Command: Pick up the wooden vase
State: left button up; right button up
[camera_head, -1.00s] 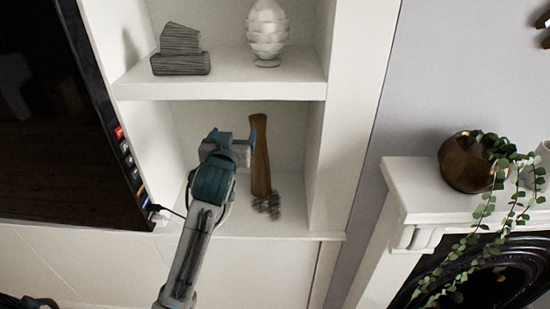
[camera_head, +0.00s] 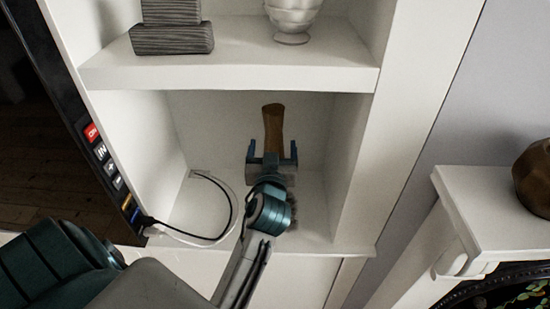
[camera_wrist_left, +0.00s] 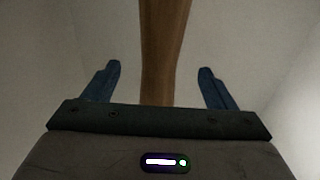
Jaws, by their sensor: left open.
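The wooden vase (camera_head: 273,126) is a tall, slim brown piece standing in the lower shelf compartment. My left gripper (camera_head: 272,151) is in front of it, with its two blue fingers apart, one on each side of the vase in the picture. The gripper and wrist hide the lower part of the vase. In the left wrist view the vase (camera_wrist_left: 163,50) runs down between the open fingers (camera_wrist_left: 160,85), with clear gaps on both sides. How deep it sits between them I cannot tell. My right gripper is not in view.
The shelf board (camera_head: 230,72) above carries a grey stacked ornament (camera_head: 172,38) and a white vase (camera_head: 293,18). The compartment's side wall (camera_head: 345,150) is close on the right. A mantel (camera_head: 490,200) stands right.

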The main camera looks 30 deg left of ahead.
aim_at(273, 142)
pick_arm(q)
jog(key=shift+p+x, duration=0.45)
jog(key=shift+x, duration=0.4)
jog(key=p+x, duration=0.2)
jog(key=x, duration=0.2)
jog(key=shift+a+f+p, duration=0.1)
jog(key=shift+p, duration=0.2)
jog(key=shift+w+a+f, duration=0.1)
jog(key=shift+w+a, duration=0.05)
jog(key=shift+w, duration=0.05)
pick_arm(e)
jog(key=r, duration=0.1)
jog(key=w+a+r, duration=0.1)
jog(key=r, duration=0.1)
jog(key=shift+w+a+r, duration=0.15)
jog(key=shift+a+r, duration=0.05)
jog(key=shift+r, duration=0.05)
pick_arm(q)
jog(key=shift+c, duration=1.1)
jog(key=c, duration=1.5)
grip_shut()
jog(key=shift+r, duration=0.25)
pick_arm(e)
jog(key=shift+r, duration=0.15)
